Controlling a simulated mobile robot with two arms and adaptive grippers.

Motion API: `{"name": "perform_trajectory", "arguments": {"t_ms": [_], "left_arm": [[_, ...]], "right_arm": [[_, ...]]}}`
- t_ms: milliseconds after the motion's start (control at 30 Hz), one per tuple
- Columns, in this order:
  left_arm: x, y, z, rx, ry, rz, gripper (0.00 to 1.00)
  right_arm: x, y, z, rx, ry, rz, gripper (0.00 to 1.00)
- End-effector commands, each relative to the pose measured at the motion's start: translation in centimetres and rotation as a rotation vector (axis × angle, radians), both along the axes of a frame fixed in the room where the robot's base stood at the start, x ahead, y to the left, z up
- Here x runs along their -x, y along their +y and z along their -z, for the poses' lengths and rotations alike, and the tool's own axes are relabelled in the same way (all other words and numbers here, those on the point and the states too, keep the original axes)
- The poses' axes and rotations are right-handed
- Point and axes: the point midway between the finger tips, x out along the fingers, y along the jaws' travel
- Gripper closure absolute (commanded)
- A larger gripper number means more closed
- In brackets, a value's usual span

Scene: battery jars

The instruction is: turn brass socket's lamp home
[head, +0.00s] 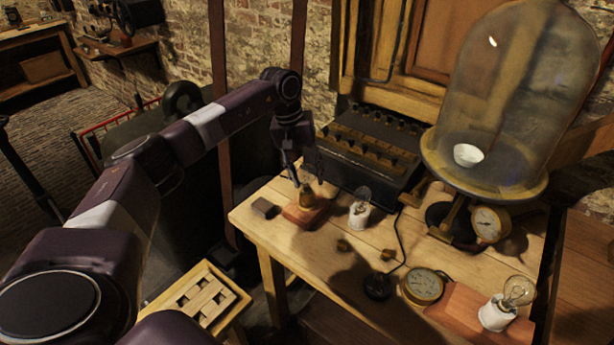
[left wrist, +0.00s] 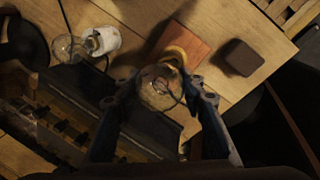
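The brass socket (head: 308,196) stands on a reddish wooden block (head: 304,216) near the bench's far left corner. In the left wrist view the socket (left wrist: 176,54) shows beyond a clear glass lamp (left wrist: 160,88), which sits at its mouth. My left gripper (head: 308,178) points down over the socket. Its fingers lie on either side of the lamp's glass in the wrist view (left wrist: 160,80). I cannot tell whether they press on the glass or stand slightly apart. How deep the lamp sits is hidden. My right gripper is not in view.
A white socket with a lamp (head: 360,212) stands close right of the block; another (head: 498,312) is at front right. A dark small block (head: 265,208) lies left. A black battery case (head: 368,158) stands behind. A glass bell jar (head: 515,100) and gauges (head: 423,286) are to the right.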

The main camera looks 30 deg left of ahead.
Motion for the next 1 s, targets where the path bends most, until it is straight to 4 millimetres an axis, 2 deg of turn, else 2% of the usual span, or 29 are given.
{"name": "perform_trajectory", "arguments": {"t_ms": [33, 133, 167, 400, 533, 667, 1000], "left_arm": [[0.0, 0.0, 0.0, 0.000, 0.000, 0.000, 0.55], [0.0, 0.0, 0.0, 0.000, -0.001, -0.001, 0.44], [0.0, 0.0, 0.0, 0.000, -0.001, -0.001, 0.44], [0.0, 0.0, 0.0, 0.000, 0.000, -0.002, 0.44], [0.0, 0.2, -0.9, -0.001, -0.003, -0.003, 0.44], [0.2, 0.7, -3.0, -0.001, -0.005, -0.004, 0.44], [1.0, 1.9, -9.7, -0.001, -0.003, -0.003, 0.44]], "right_arm": [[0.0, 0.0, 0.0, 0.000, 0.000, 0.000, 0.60], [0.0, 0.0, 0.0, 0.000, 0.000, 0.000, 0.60], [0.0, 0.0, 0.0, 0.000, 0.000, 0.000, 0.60], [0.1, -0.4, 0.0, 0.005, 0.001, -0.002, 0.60], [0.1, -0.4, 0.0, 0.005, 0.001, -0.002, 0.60], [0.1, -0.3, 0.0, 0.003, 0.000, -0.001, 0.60], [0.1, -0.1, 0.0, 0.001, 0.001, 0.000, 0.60]]}}
